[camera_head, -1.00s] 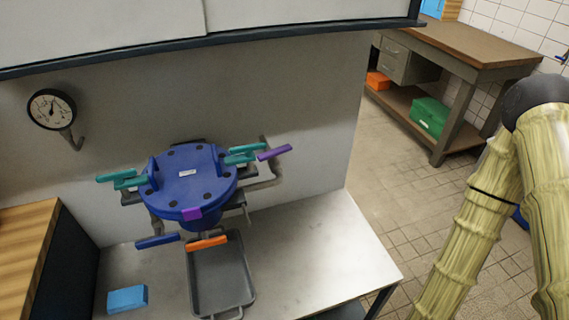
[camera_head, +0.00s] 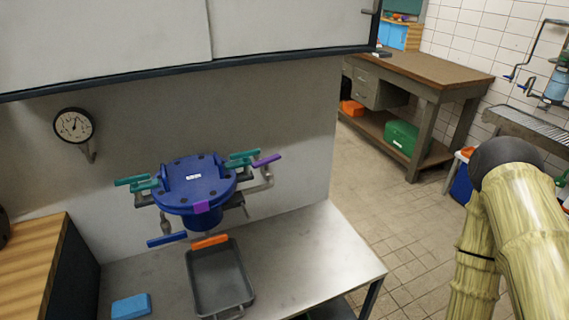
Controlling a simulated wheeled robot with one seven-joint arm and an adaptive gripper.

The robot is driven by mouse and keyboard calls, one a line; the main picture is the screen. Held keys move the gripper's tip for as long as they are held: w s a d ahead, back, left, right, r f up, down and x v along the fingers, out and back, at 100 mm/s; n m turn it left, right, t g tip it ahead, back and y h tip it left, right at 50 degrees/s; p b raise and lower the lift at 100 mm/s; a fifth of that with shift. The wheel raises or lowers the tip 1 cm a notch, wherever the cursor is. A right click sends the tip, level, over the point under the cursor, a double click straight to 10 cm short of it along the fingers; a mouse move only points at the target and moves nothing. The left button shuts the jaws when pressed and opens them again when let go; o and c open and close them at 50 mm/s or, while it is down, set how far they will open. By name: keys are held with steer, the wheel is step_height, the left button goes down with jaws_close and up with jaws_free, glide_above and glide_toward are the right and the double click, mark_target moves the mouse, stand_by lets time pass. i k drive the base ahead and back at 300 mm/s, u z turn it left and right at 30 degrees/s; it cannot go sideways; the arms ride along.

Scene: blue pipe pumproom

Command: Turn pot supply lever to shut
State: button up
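A blue round pot (camera_head: 198,182) with a flanged lid and a small white label stands against the grey wall panel above a metal bench. Several levers surround it: teal levers at its left (camera_head: 132,181) and right (camera_head: 241,155), a purple lever (camera_head: 266,160) at the far right, a dark blue lever (camera_head: 166,240) at the lower left and an orange lever (camera_head: 210,241) below. A purple piece (camera_head: 201,207) sits on the front rim. I cannot tell which lever is the pot supply. My yellowish arm shows at the right; my gripper is out of view.
A grey tray (camera_head: 246,289) and a light blue block (camera_head: 131,306) lie on the bench (camera_head: 345,268). A pressure gauge (camera_head: 73,125) is on the wall. A wooden-topped workbench (camera_head: 440,72) with a green box (camera_head: 401,138) stands behind. Tiled floor between is clear.

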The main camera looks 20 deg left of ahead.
mark_target(266, 162)
steer(key=z, duration=1.05)
steer(key=i, duration=0.65)
steer(key=u, duration=2)
